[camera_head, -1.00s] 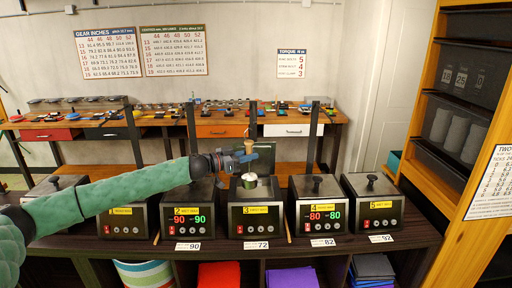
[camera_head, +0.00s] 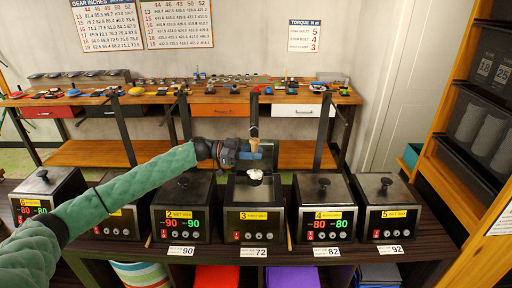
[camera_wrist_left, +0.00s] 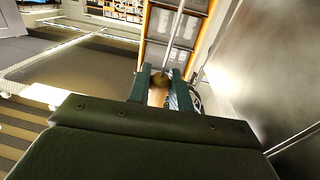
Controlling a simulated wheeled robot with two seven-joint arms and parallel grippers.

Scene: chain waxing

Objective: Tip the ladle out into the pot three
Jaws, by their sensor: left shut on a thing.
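My left gripper (camera_head: 250,156) is shut on the ladle's wooden handle (camera_head: 254,144), which stands about upright above pot three (camera_head: 253,221). The ladle's bowl (camera_head: 255,175) hangs below the gripper, over the pot's dark top; it shows white and dark parts. I cannot tell its exact tilt or whether anything runs from it. Pot three is a dark box with a yellow label. In the left wrist view the gripper fingers (camera_wrist_left: 160,88) close around the pale handle (camera_wrist_left: 157,97); the bowl is not clear there. My right gripper is out of view.
Pot two (camera_head: 181,212) stands left of pot three and pot four (camera_head: 323,212) right of it, both with knobbed lids. Pot five (camera_head: 387,212) is farther right. A workbench (camera_head: 290,98) with tools stands behind; a shelf rack (camera_head: 455,165) is at the right.

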